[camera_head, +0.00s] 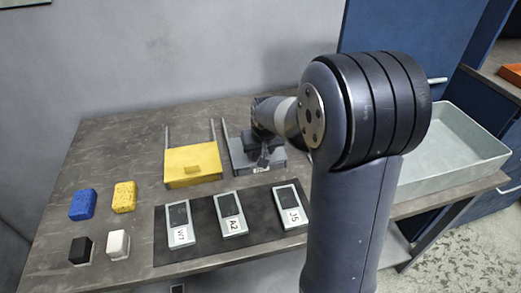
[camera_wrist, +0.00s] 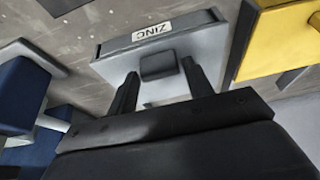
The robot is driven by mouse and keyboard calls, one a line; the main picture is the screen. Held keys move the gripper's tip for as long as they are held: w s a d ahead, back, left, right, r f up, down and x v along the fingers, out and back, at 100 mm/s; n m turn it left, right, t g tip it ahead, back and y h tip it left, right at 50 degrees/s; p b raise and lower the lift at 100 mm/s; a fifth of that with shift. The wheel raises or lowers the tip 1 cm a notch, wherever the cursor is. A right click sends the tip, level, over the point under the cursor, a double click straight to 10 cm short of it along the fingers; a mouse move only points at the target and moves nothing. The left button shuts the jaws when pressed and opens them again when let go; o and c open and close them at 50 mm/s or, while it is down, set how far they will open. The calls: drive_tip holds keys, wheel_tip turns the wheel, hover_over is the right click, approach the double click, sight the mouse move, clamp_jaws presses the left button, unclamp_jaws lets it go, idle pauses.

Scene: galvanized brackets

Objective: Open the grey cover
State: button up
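The grey cover (camera_head: 241,160) lies on the table between two upright grey rails, partly hidden behind my arm in the head view. In the wrist view the grey cover (camera_wrist: 205,42) carries a white ZINC label and a dark grey block-shaped handle (camera_wrist: 158,66). My gripper (camera_head: 264,154) is above the grey cover, pointing down at it. In the wrist view my gripper (camera_wrist: 160,74) is open, one finger on each side of the handle. Narrow gaps seem to show beside the handle; whether the fingers touch it I cannot tell. The cover looks closed.
A yellow cover (camera_head: 192,168) with its own rails stands just left. In front, a dark mat (camera_head: 206,234) holds three labelled devices. Blue and yellow sponges (camera_head: 124,196) and black and white blocks lie at left. A grey tray (camera_head: 455,160) is at right.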

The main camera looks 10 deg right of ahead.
clamp_jaws()
drive_tip(key=w+p, duration=0.2)
drive_tip(key=w, duration=0.9)
drive_tip(key=shift+w, duration=0.2)
drive_tip(key=shift+o, duration=1.6)
unclamp_jaws()
drive_tip(key=shift+r, duration=0.1)
drive_tip(key=v, duration=1)
drive_tip(key=shift+r+b, duration=0.3)
drive_tip(key=shift+b, duration=0.05)
drive_tip(key=shift+s, duration=0.15)
